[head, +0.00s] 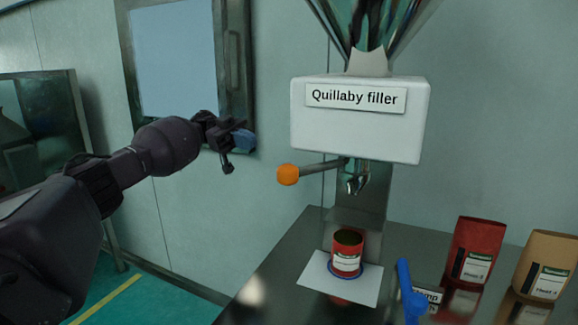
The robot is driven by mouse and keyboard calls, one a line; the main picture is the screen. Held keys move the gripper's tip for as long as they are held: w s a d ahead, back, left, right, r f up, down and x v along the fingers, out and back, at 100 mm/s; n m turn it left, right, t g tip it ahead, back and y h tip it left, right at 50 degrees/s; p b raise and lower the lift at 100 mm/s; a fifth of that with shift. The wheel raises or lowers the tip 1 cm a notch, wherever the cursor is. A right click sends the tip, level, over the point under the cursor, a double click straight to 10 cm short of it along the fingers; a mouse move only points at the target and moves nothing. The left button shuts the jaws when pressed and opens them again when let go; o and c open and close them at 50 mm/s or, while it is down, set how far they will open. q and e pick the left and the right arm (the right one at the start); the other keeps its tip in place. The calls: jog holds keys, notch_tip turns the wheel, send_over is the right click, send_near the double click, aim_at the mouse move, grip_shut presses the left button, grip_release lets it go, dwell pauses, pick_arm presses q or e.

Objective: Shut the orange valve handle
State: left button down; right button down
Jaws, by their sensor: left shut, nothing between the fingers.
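The valve handle is a grey rod (318,167) with an orange ball (288,175) at its left end. It sticks out to the left beneath the white filler box (360,130) labelled "Quillaby filler", next to the metal spout (354,182). My left gripper (236,150) is up and to the left of the orange ball, apart from it, with its fingers shut and empty. A red can (347,253) with an open, dark top stands under the spout. My right gripper is not in view.
The can stands on a blue ring on a white sheet (318,281) on the dark table. A blue scoop-like tool (405,285), a red bag (478,252) and a tan bag (546,268) are to the right. A window (176,58) is behind my left arm.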

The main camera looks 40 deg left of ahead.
aim_at(315, 169)
pick_arm(q)
jog(key=s+g, duration=0.3)
jog(key=shift+s+a+f+n+g+y, duration=0.1)
jog(key=shift+a+f+n+g+y, duration=0.2)
jog(key=shift+n+y, duration=0.1)
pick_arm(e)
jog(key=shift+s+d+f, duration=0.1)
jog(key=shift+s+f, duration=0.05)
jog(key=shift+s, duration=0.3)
pick_arm(q)
jog(key=shift+d+r, duration=0.1)
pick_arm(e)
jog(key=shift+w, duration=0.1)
